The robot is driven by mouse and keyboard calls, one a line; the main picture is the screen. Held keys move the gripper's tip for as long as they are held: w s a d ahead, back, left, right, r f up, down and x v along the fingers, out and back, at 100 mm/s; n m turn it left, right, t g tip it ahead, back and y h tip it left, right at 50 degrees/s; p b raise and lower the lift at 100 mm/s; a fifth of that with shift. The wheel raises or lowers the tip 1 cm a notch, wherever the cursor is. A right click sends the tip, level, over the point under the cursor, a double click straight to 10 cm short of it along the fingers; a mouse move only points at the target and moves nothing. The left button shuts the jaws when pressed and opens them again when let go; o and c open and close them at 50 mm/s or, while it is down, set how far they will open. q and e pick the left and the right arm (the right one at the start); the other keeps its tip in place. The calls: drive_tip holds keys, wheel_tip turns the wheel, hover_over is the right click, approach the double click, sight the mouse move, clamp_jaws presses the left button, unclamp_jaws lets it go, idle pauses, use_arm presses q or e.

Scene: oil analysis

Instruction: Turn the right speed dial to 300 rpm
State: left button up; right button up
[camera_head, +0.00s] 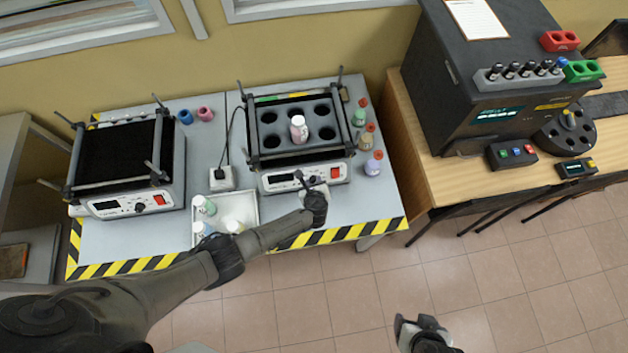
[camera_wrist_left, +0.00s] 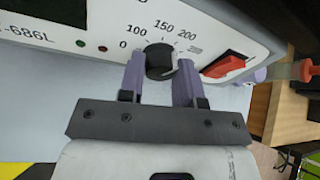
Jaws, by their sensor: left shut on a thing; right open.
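The right shaker (camera_head: 282,180) stands on the grey bench, with a black rack and one white bottle (camera_head: 299,128) on top. Its front panel (camera_wrist_left: 95,27) fills the top of the left wrist view. The black speed dial (camera_wrist_left: 160,61) sits there beside the printed marks 0, 100, 150 and 200. My left gripper (camera_head: 307,181) is at this panel. In the wrist view its two purple fingers (camera_wrist_left: 160,68) are shut on the dial's sides. The dial's pointer and higher numbers cannot be read. My right gripper (camera_head: 421,328) is open and empty over the floor.
A red switch (camera_wrist_left: 224,66) is just right of the dial. The left shaker (camera_head: 133,205) stands apart. A white tray (camera_head: 251,207) with bottles lies near my left arm. Small bottles (camera_head: 372,164) stand right of the right shaker. Floor is clear around my right gripper.

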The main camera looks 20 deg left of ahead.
use_arm(q)
drive_tip(key=m+p, duration=0.1)
drive_tip(key=m, duration=0.1)
drive_tip(key=shift+r+m+g, duration=0.1)
drive_tip(key=shift+m+g, duration=0.2)
drive_tip(key=shift+w+d+f+m+g+y+p, duration=0.15)
drive_tip(key=shift+m+y, duration=0.2)
drive_tip(key=shift+m, duration=0.95)
drive_tip(key=shift+s+m+g+y+p, duration=0.15)
drive_tip(key=shift+m+y, duration=0.25)
drive_tip(key=shift+m, duration=0.9)
drive_tip(key=shift+w+d+f+m+g+y, duration=0.1)
drive_tip(key=shift+m+g+y, duration=0.2)
drive_tip(key=shift+m, duration=1)
drive_tip(key=o, duration=0.9)
drive_tip(key=shift+r, duration=0.1)
drive_tip(key=shift+r, duration=0.1)
